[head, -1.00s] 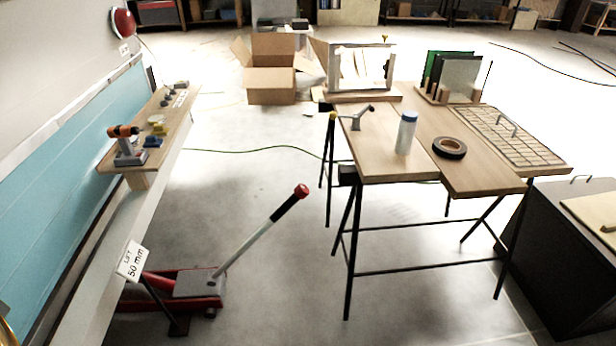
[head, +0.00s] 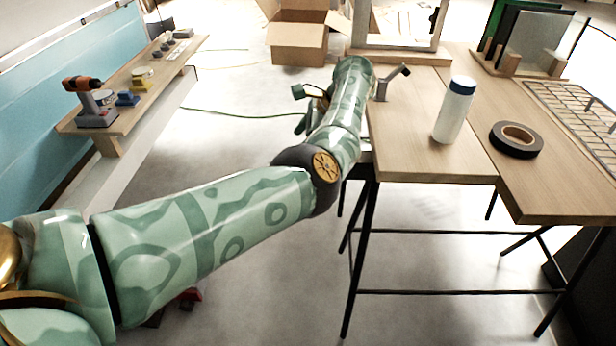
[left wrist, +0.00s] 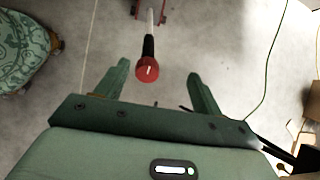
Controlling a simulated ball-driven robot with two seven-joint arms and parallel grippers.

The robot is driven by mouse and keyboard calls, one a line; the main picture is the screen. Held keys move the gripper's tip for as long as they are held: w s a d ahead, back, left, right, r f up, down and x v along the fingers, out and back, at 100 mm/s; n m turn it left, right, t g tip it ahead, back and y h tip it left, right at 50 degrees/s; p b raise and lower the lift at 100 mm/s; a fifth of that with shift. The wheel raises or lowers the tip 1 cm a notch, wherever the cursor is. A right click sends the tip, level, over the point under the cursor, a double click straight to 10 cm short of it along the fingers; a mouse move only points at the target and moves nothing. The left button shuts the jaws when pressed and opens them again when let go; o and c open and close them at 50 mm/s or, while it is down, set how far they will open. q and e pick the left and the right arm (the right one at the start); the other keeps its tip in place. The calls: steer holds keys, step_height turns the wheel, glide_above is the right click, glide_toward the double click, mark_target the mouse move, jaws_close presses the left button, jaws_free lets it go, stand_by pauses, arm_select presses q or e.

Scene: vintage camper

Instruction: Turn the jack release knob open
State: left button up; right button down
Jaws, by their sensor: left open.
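The red jack release knob (left wrist: 147,69) caps the black grip of the jack handle (left wrist: 149,40) in the left wrist view. My left gripper (left wrist: 158,72) is open, and the knob shows between its two green fingers, nearer the left one. I see no contact, and cannot tell how far beyond the fingertips the knob lies. In the head view my left gripper (head: 299,108) is partly hidden by its own arm, left of the workbench. That arm hides the knob and most of the jack; a red bit of the jack (head: 190,297) shows below it. My right gripper is not in view.
The wooden workbench (head: 410,140) stands close right of my left forearm, with a white bottle (head: 454,112) and black tape roll (head: 516,139) on it. A shelf with a drill (head: 92,105) runs along the left wall. A green cable (head: 235,116) crosses open floor.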

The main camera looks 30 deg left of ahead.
arm_select(q)
steer(key=w+d+n+h, duration=0.2)
steer(key=d, duration=0.2)
steer(key=b+x, duration=0.1)
steer(key=x, duration=0.6)
steer(key=b+x, duration=0.2)
steer(key=x, duration=0.5)
steer(key=shift+w+a+f+b, duration=0.1)
steer(key=shift+w+a+b, duration=0.1)
steer(key=shift+b, duration=0.1)
steer(key=shift+s+a+f, duration=0.1)
steer(key=shift+f, duration=0.2)
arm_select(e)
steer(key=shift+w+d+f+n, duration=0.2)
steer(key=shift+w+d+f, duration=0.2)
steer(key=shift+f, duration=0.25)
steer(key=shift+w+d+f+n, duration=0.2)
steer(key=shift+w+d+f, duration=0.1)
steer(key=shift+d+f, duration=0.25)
arm_select(q)
steer(key=shift+c, duration=0.3)
steer(key=c, duration=0.9)
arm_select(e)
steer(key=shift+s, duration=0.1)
